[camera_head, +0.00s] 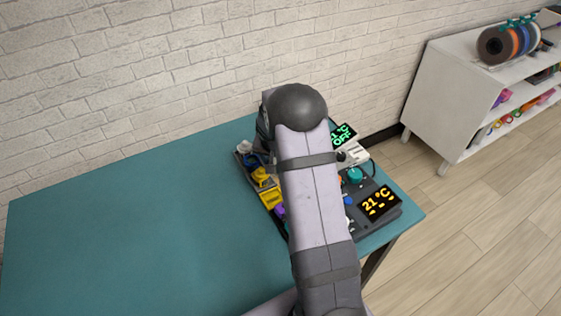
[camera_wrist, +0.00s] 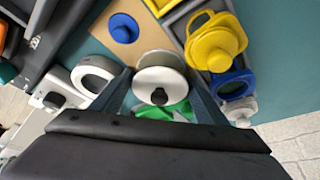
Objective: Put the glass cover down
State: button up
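I cannot single out the glass cover for certain. A round pale disc with a black knob (camera_wrist: 158,78) shows in the wrist view between my fingertips; it may be the cover. My gripper (camera_wrist: 160,75) has its two fingers spread, one at each side of this disc. Whether they touch its edges or only flank it, I cannot tell. Something green (camera_wrist: 165,110) shows just behind the disc, partly hidden. In the head view my arm hides the gripper and the disc.
A yellow knobbed piece (camera_wrist: 215,42), a blue knobbed disc (camera_wrist: 124,28) and a white ring (camera_wrist: 94,75) lie close by. A dark device reading 21 °C (camera_head: 378,205) stands at the table's right. The teal table (camera_head: 130,220) is clear on the left.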

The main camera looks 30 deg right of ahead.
jog(key=shift+r, duration=0.15)
jog(key=shift+a+r, duration=0.1)
jog(key=shift+r, duration=0.4)
jog(key=v, duration=1.1)
jog(key=s+a+f+n+g+y, duration=0.1)
jog(key=s+a+n, duration=0.2)
jog(key=s+a, duration=0.2)
jog(key=s+a+n+g+y, duration=0.1)
jog(key=s+a+n, duration=0.2)
jog(key=s, duration=0.8)
jog(key=s+a+f+n+g+y, duration=0.1)
jog(key=s+a+n, duration=0.2)
jog(key=s+a, duration=0.5)
jog(key=shift+s+f+b, duration=0.35)
jog(key=shift+s+b, duration=0.1)
jog(key=shift+s, duration=0.1)
jog(key=shift+r, duration=0.1)
